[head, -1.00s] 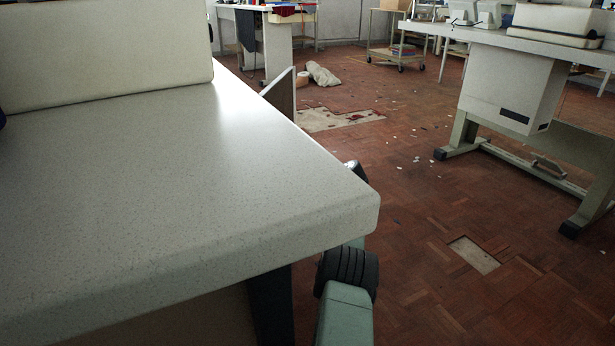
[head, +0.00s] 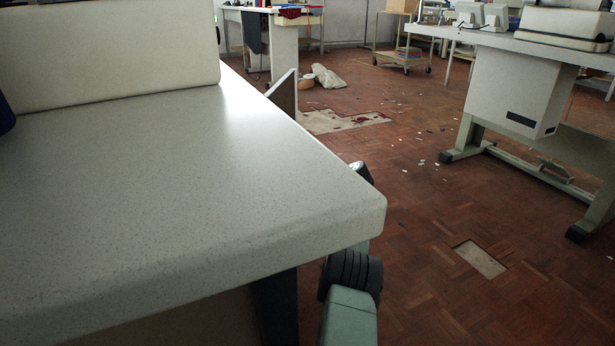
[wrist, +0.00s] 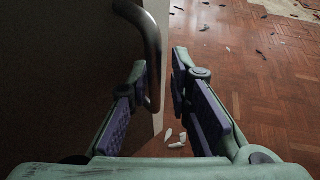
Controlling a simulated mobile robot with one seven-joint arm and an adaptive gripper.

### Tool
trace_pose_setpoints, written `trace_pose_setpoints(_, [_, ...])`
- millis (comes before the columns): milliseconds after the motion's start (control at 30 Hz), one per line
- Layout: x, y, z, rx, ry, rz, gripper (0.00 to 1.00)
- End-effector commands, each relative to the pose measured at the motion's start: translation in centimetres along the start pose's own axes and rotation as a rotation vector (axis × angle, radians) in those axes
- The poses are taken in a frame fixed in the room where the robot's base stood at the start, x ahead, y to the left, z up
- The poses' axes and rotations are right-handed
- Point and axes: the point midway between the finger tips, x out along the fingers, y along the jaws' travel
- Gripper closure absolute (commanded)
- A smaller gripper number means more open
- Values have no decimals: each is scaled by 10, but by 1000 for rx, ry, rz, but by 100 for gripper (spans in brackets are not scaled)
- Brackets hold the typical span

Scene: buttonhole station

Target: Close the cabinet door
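The cabinet door (wrist: 60,60) fills the left of the wrist view as a dark panel, with its pale edge (wrist: 158,115) running down the middle. A curved metal bar handle (wrist: 152,45) stands on it. My gripper (wrist: 163,72) is open, its purple-padded fingers apart. The handle's lower end lies between the fingers, close to the left one; I cannot tell whether they touch. In the head view an upright panel (head: 284,94), likely this door standing open, shows past the white table's far edge.
The white speckled table (head: 200,190) fills the left foreground, with a cream box-shaped machine (head: 110,55) on it. Red parquet floor (head: 420,240) lies open to the right, with pale scraps and a missing patch (head: 480,258). Another workstation (head: 515,90) stands at the right.

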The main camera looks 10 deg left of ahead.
Motion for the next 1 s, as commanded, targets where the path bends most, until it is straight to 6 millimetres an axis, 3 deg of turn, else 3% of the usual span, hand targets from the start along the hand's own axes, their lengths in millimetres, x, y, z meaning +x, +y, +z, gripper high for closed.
trace_pose_setpoints(400, [-30, 0, 74, -4, -9, -2, 82])
trace_pose_setpoints(533, [-36, 0, 90, 0, -15, -2, 82])
trace_pose_setpoints(867, [-40, -1, 97, 3, -17, -4, 82])
trace_pose_setpoints(900, [-28, 5, 63, 20, 38, 16, 82])
trace_pose_setpoints(1000, [-30, 4, 64, 19, 38, 15, 82])
